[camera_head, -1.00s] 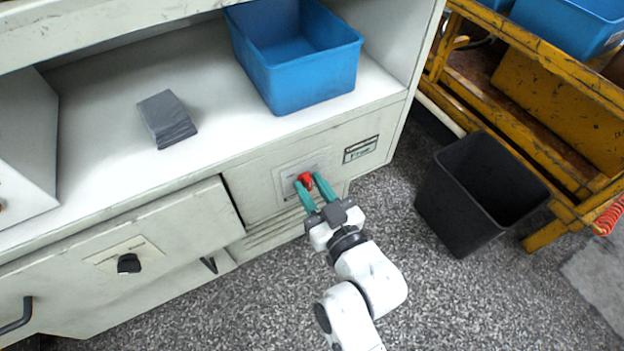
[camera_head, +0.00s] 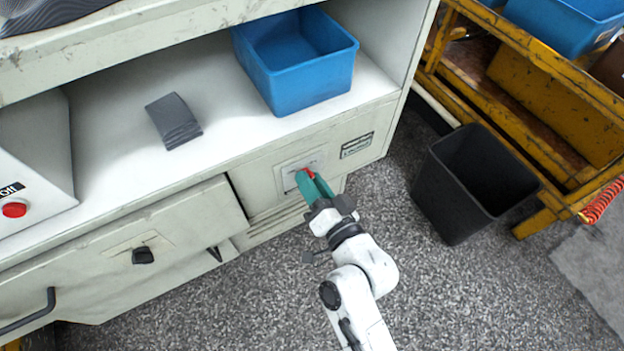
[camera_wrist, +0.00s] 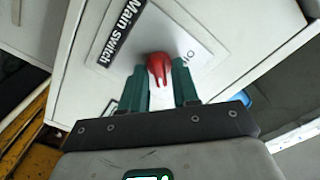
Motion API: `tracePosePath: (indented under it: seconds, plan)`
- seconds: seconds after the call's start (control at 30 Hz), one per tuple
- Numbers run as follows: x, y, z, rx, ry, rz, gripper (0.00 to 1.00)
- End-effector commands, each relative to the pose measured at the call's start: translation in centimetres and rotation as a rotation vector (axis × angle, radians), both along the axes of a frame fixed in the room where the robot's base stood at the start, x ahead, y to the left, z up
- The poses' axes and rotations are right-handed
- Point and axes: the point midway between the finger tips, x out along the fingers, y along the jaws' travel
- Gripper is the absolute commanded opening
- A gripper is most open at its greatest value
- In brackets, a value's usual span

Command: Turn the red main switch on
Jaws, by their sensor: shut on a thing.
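The red main switch (camera_wrist: 159,66) is a red knob on a white plate, on the cabinet's front panel. The plate reads "Main switch" in the wrist view, with another short marking partly readable beside the knob. My gripper (camera_head: 309,178) has green fingers reaching the knob. They lie on both sides of it and are shut on it; the fingers also show in the wrist view (camera_wrist: 159,88). In the head view the fingers hide most of the knob, and only a little red (camera_head: 310,172) shows.
A blue bin (camera_head: 300,85) and grey stacked pads (camera_head: 173,121) lie on the cabinet shelf. A black bin (camera_head: 455,190) stands on the floor at right, beside a yellow cart (camera_head: 540,100). A black knob (camera_head: 143,255) is on the left cabinet door.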

Motion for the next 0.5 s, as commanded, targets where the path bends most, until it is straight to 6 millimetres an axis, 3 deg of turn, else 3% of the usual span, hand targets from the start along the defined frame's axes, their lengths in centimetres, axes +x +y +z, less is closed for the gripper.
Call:
tracePosePath:
  seconds: [0.5]
  plan:
    - [0.01, -0.02, -0.11, 0.047, 0.034, 0.000, 0.00]
